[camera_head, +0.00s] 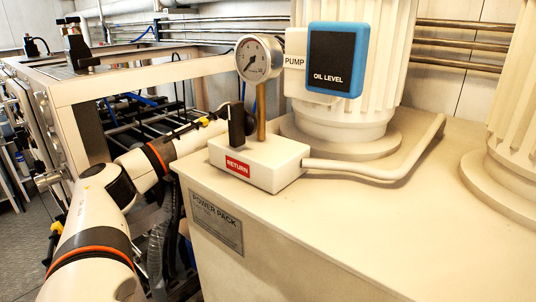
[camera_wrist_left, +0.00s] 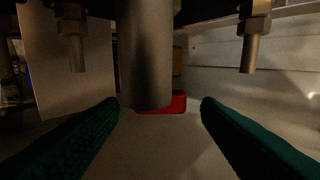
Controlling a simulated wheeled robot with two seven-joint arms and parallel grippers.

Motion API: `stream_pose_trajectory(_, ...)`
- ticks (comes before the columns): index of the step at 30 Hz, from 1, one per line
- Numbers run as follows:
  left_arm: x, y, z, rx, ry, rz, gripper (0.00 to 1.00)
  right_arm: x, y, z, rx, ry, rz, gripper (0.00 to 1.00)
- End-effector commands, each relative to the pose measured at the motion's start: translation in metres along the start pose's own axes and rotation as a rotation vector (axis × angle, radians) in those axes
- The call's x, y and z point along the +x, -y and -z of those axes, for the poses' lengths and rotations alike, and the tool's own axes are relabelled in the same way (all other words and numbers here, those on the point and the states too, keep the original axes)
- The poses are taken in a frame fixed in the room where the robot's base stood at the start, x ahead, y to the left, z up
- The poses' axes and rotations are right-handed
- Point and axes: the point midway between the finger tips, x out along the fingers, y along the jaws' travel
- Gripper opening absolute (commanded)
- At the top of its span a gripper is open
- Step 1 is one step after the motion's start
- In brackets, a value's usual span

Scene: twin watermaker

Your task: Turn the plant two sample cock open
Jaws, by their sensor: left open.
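In the left wrist view my left gripper (camera_wrist_left: 160,103) is open, with its two green fingers spread and nothing visibly held between them. A dark grey vertical cylinder (camera_wrist_left: 147,55) hangs ahead, between the finger lines. A flat red piece (camera_wrist_left: 176,103) shows behind its lower end, just beyond the fingertips. I cannot tell for sure whether this red piece belongs to the plant two sample cock. In the head view my left arm reaches behind the power pack, and its gripper is hidden there. My right gripper is not in view.
A cream power pack (camera_head: 340,230) fills the front right, bearing a return block (camera_head: 285,165), a black lever (camera_head: 237,125), a pressure gauge (camera_head: 259,58) and an oil level sign (camera_head: 334,60). A metal fitting hangs at left (camera_wrist_left: 75,40) and another at right (camera_wrist_left: 254,35) in the wrist view.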

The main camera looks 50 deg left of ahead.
Motion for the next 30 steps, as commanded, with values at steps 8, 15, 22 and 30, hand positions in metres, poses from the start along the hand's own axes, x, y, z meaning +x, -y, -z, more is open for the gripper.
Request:
stream_pose_trajectory(8, -0.053, -0.001, -0.001, 0.001, 0.003, 0.004, 0.58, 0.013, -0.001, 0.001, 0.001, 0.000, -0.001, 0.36)
stream_pose_trajectory(15, -0.097, -0.001, -0.001, -0.001, 0.001, 0.002, 0.58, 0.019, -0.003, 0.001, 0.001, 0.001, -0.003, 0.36)
stream_pose_trajectory(22, -0.113, -0.001, -0.001, 0.000, 0.001, 0.000, 0.58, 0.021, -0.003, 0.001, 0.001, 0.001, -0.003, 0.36)
stream_pose_trajectory(30, -0.114, -0.001, -0.001, 0.000, 0.001, 0.000, 0.58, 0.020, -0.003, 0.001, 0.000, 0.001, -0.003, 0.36)
